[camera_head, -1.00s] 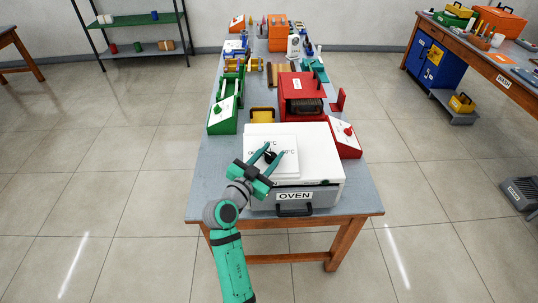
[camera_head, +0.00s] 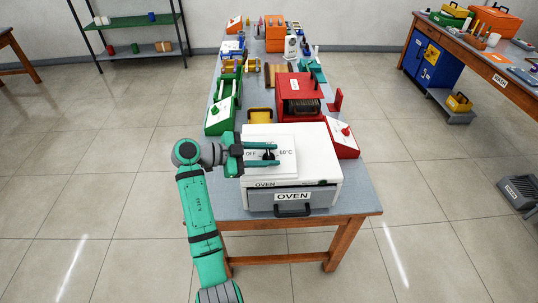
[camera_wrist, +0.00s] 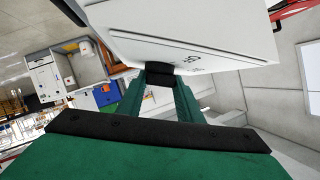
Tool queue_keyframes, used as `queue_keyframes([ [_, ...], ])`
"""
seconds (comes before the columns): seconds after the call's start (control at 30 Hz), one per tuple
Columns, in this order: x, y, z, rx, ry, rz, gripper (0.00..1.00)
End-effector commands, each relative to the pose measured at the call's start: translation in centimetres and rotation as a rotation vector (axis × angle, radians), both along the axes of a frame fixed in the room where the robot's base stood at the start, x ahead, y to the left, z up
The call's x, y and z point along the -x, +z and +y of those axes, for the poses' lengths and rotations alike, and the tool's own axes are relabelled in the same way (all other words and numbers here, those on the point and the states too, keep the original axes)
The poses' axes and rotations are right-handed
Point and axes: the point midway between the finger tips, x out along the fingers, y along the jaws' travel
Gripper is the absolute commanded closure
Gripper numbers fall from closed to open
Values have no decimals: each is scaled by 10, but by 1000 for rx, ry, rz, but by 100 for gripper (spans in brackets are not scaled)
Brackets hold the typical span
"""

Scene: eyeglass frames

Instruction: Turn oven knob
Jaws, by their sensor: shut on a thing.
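The white oven (camera_head: 318,158) stands at the near end of the table, with an "OVEN" label on its grey front drawer. A raised white panel on its top left carries a small black knob (camera_head: 269,154), with "OFF" and "60°C" printed beside it. My green gripper (camera_head: 272,154) reaches in from the left, its fingers level over the panel and shut on the knob. In the wrist view the two fingers close around the black knob (camera_wrist: 160,76) below the white panel face. The knob's exact pointing direction is hard to tell.
A green device (camera_head: 221,115) is at the table's left edge. A yellow item (camera_head: 261,114) sits just behind the oven. The floor left of the table is clear.

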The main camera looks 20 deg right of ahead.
Motion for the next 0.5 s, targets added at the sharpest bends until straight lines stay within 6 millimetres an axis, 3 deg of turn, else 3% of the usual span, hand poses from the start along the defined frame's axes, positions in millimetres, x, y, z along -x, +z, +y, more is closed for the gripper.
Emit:
queue_keyframes([
  [0.5, -1, -4, 0, -46, -85, -7, 90],
])
